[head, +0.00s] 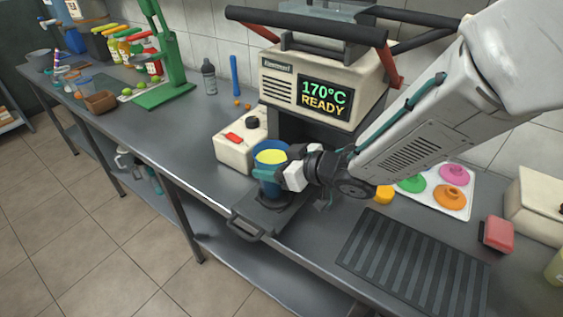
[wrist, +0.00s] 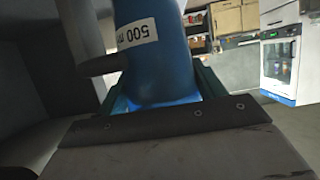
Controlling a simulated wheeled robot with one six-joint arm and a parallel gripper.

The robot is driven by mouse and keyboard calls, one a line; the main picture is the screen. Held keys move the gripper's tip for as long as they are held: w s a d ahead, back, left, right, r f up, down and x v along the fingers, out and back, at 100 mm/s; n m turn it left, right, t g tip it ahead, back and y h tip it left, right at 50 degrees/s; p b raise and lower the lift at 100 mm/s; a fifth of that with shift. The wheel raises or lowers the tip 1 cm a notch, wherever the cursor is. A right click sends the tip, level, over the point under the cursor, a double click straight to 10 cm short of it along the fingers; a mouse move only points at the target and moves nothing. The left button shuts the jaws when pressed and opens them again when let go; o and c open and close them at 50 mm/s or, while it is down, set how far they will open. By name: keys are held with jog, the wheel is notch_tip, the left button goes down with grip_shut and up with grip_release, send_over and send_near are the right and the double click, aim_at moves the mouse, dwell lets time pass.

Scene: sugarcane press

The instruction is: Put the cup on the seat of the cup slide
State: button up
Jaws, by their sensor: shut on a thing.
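The blue cup (head: 268,188) stands upright, with yellow-green showing at its top, in front of the sealing machine. In the wrist view the cup (wrist: 155,65) fills the upper middle, its "500 ml" label upside down. My gripper (head: 275,176) is shut on the cup from the right; in the wrist view dark green jaws (wrist: 208,84) flank it. The cup slide (head: 272,226) is a dark plate with a front handle, pulled out below the cup. The cup is over the slide's seat, which is mostly hidden; I cannot tell whether it touches.
The sealing machine (head: 320,75) reads "170°C READY". A cream box (head: 240,148) with a red switch stands close left of the cup. A ribbed dark mat (head: 412,257) and a tray of coloured lids (head: 455,203) lie to the right. The counter's front edge is near the slide handle.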

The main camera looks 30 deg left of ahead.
jog(key=shift+f, duration=0.8)
jog(key=o, duration=1)
jog(key=shift+d, duration=0.1)
jog(key=v, duration=1.2)
